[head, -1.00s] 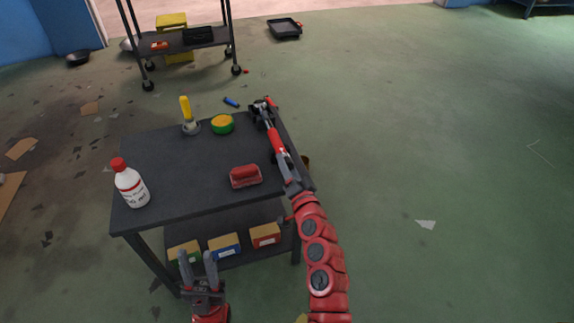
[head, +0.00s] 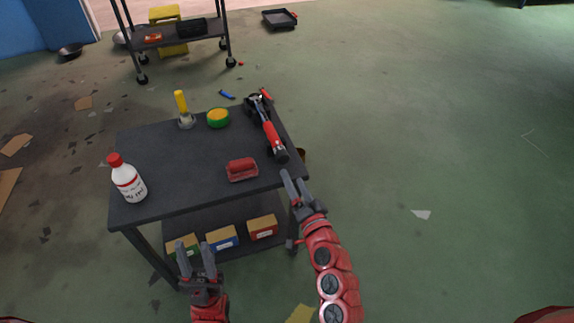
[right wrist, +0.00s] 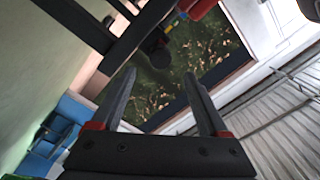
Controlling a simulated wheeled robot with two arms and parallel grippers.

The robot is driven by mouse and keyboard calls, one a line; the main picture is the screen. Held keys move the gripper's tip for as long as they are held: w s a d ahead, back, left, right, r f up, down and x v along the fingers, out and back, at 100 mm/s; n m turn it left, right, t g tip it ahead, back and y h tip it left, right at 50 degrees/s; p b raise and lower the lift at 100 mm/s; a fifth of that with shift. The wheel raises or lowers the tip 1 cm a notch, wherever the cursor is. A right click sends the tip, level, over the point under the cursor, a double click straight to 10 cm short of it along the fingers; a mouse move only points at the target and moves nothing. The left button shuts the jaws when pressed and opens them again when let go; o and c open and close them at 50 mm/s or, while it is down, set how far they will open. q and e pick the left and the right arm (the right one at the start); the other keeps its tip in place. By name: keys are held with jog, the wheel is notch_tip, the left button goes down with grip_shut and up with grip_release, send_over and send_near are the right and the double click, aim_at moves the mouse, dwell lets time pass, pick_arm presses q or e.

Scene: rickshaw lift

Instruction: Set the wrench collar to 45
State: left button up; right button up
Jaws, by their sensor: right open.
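The wrench (head: 271,132) lies along the right edge of the dark cart's top, its dark head (head: 256,104) at the far end and its red and dark handle toward me. The collar and its markings are too small to read. My right gripper (head: 293,177) is open and empty, just short of the wrench's near end by the cart's front right corner. In the right wrist view its two fingers (right wrist: 158,78) stand apart with nothing between them. My left gripper (head: 195,246) is open and empty in front of the cart, low in the head view.
On the cart top (head: 185,160) are a white bottle with red cap (head: 128,180), a red brush-like block (head: 242,169), a green and yellow round item (head: 218,118) and a yellow-handled tool (head: 182,105). Boxes (head: 222,238) sit on the lower shelf. Floor to the right is mostly clear.

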jog(key=v, duration=0.8)
jog(key=shift+s, duration=0.1)
